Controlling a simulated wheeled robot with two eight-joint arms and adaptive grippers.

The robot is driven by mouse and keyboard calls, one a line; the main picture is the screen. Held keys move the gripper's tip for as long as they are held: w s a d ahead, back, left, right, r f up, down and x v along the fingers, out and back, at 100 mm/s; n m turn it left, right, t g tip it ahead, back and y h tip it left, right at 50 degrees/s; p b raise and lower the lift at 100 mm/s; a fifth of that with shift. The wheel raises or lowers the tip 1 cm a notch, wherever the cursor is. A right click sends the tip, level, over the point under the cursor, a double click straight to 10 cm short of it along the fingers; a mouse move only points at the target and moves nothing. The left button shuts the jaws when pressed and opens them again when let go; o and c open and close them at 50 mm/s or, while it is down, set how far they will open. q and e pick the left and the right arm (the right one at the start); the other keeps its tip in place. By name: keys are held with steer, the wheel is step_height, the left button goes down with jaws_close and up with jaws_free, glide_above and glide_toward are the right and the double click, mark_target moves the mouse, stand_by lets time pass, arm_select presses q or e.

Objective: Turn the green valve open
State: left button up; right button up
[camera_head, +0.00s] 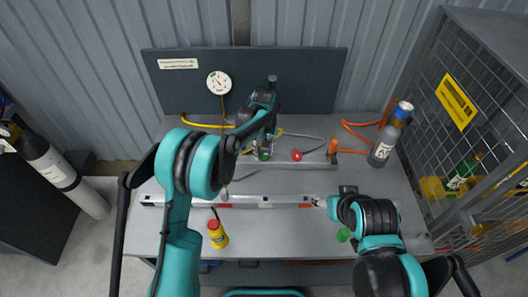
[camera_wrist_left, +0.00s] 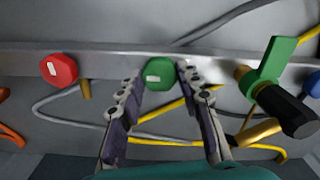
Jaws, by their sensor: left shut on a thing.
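The green valve knob (camera_wrist_left: 157,72) is round with a white mark and sits on a grey rail. In the wrist view my left gripper (camera_wrist_left: 158,82) has one finger on each side of it and is shut on it. In the head view the green knob (camera_head: 264,154) shows just below my left gripper (camera_head: 265,147), partly hidden by it. A red knob (camera_wrist_left: 60,69) sits to its left in the wrist view, and a green lever (camera_wrist_left: 270,68) to its right. My right gripper (camera_head: 320,202) is low over the bench; its jaws are too small to judge.
The bench (camera_head: 290,240) holds a yellow bottle (camera_head: 217,236), a small green object (camera_head: 343,235) and a grey cylinder (camera_head: 384,146) at right. A gauge (camera_head: 219,82) hangs on the back panel. A mesh cage (camera_head: 430,110) stands right. Hoses run behind the rail.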

mark_target(264, 154)
stand_by(0.4)
arm_select(q)
steer(key=o, duration=1.2)
steer(key=shift+c, duration=0.2)
step_height(264, 154, up, 12)
